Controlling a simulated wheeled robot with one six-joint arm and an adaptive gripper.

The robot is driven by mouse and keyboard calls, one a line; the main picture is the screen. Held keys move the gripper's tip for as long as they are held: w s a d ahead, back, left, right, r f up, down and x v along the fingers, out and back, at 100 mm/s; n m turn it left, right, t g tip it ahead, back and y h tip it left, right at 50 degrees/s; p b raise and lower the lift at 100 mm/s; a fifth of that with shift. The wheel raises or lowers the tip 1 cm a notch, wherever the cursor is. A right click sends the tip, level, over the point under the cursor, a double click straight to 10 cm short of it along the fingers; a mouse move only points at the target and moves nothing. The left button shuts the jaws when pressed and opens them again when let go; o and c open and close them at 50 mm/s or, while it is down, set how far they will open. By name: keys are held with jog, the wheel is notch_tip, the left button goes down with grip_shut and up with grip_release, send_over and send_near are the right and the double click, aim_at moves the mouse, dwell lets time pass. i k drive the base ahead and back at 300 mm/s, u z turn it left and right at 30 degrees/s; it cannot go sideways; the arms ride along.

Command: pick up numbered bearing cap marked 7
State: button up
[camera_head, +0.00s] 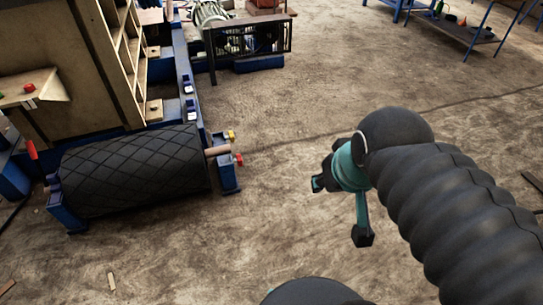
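My gripper (339,211) hangs over the bare floor at the right of centre, its two dark-tipped fingers spread apart with nothing between them. Small coloured parts show on the machine to its left. A yellow part (231,135) and a red part (239,159) sit by the right end of the black roller's shaft. Another red part (29,88) lies on a wooden shelf at the far left. No number can be read on any of them, so I cannot tell which is the bearing cap marked 7.
A black ribbed roller (137,172) lies in a blue frame (228,179) at the left, beside a tall wooden panel (62,62). A motor and belt guard (250,38) stand behind. A blue-legged table (456,29) is at the upper right. Open floor lies between.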

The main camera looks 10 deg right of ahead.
aim_at(191, 103)
jog(key=z, duration=1.15)
jog(key=i, duration=3.45)
jog(key=u, duration=4)
